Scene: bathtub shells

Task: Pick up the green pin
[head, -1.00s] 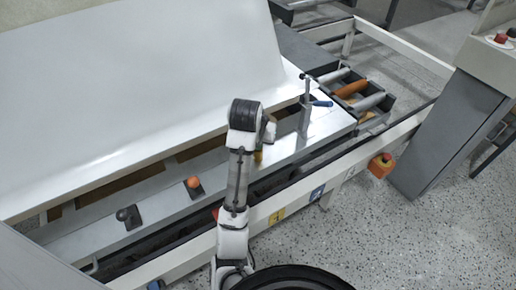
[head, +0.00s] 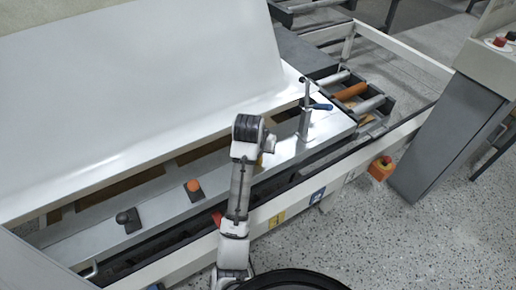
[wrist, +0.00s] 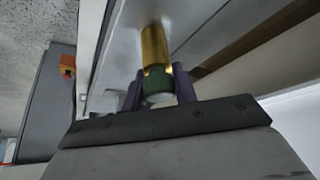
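In the wrist view, the green pin (wrist: 157,82) has a green collar, a pale end toward my gripper's palm and a gold shaft pointing away. The dark fingers of my gripper (wrist: 160,90) stand on either side of the green collar. Little or no gap shows, and I cannot tell whether they press on it. In the head view, my wrist hides most of the gripper. A small gold patch of the pin (head: 259,160) shows just beneath it, over the machine's front ledge.
An orange knob (head: 193,185) and a black knob (head: 127,217) stand on the metal ledge to the left.

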